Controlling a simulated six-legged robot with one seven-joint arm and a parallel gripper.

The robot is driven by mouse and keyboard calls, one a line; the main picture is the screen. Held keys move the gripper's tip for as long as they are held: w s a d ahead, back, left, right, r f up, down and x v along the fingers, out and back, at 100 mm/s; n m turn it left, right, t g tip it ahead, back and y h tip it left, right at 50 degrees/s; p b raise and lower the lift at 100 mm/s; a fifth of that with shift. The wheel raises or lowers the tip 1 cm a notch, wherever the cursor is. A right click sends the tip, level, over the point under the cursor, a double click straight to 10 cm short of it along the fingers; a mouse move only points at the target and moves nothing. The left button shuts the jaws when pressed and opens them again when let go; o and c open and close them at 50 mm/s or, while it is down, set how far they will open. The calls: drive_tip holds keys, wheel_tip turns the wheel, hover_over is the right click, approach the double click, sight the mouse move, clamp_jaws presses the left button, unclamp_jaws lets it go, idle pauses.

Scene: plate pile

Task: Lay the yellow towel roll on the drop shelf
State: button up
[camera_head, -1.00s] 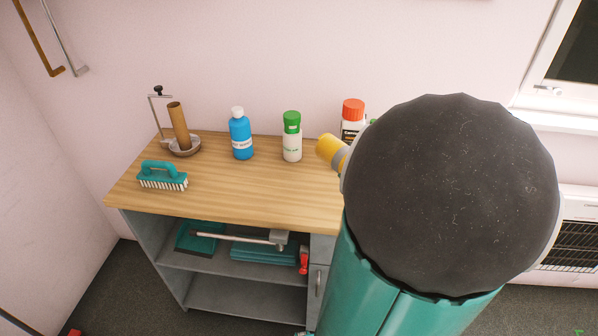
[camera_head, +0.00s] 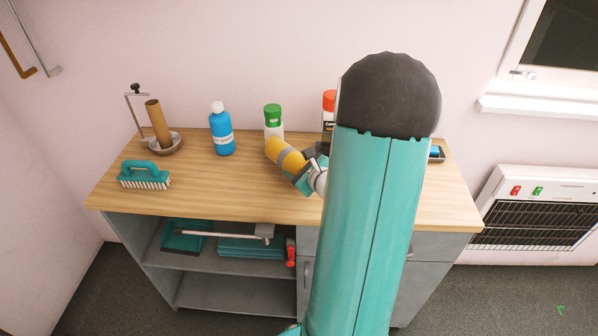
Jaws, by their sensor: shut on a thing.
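The yellow towel roll (camera_head: 283,153), with a grey band around it, is tilted above the wooden counter top. My gripper (camera_head: 302,176) is shut on its right end. My arm hides part of the gripper and the counter's right half. The roll's left end overlaps the lower part of a white bottle with a green cap (camera_head: 273,118); I cannot tell whether they touch. No surface is marked as the drop shelf. The cabinet has an open upper shelf (camera_head: 205,262) and an open lower shelf (camera_head: 230,296) below the counter top.
On the counter (camera_head: 215,190) are a teal brush (camera_head: 145,173), a holder with a brown tube (camera_head: 158,124), a blue bottle (camera_head: 221,132) and a red-capped bottle (camera_head: 329,101). A heater (camera_head: 535,215) stands right. The counter's front middle is clear.

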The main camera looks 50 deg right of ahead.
drive_tip(key=shift+s+f, duration=0.1)
drive_tip(key=shift+f, duration=1.1)
drive_tip(key=o, duration=0.8)
drive_tip(key=shift+d+f, duration=0.1)
drive_tip(key=shift+s, duration=0.1)
